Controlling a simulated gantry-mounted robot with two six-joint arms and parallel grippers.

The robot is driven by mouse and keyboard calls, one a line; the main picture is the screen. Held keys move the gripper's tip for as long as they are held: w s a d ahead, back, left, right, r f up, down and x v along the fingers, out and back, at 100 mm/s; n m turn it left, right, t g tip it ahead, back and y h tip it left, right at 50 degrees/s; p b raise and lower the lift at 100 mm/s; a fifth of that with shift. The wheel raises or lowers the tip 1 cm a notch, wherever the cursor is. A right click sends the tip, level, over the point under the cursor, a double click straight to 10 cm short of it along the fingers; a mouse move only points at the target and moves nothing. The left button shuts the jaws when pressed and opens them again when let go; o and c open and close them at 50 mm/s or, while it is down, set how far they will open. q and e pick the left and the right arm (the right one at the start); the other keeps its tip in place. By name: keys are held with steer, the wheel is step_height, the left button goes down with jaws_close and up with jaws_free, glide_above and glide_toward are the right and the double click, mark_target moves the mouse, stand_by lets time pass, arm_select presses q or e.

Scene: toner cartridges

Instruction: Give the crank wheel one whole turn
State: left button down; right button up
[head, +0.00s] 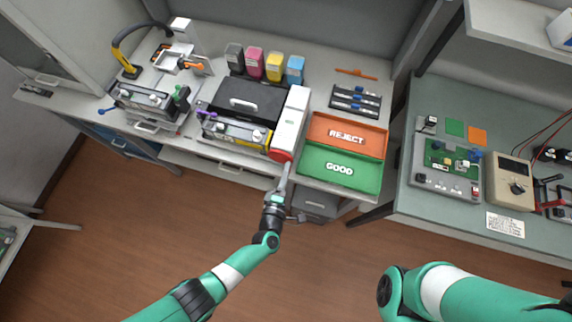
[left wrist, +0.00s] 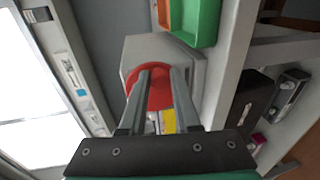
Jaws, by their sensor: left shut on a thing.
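The red crank wheel (head: 279,156) is on the front end of a white housing (head: 291,118) on the bench. It also shows in the left wrist view as a red disc (left wrist: 133,78), partly hidden behind my fingers. My left gripper (head: 286,168) reaches it from the front and is shut on it. In the left wrist view the two fingers (left wrist: 161,72) lie over the wheel's face. The exact part between the fingertips cannot be made out. My right arm shows at the lower right, but its gripper is out of view.
The green GOOD tray (head: 340,184) and orange REJECT tray (head: 361,132) stand right of the housing. A black cartridge unit (head: 248,103) is to its left. Several toner bottles (head: 274,67) line the back.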

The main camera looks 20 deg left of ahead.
arm_select(q)
steer(key=shift+a+f+m+y+b, duration=0.15)
steer(key=shift+f+m+y+b, duration=0.25)
steer(key=shift+m, duration=0.8)
steer(key=shift+a+f+m+y+b, duration=0.15)
steer(key=shift+f+m+y+b, duration=0.25)
steer(key=shift+m, duration=0.8)
steer(key=c, duration=0.6)
jaws_free()
steer(key=shift+c, duration=0.2)
steer(key=shift+s, duration=0.1)
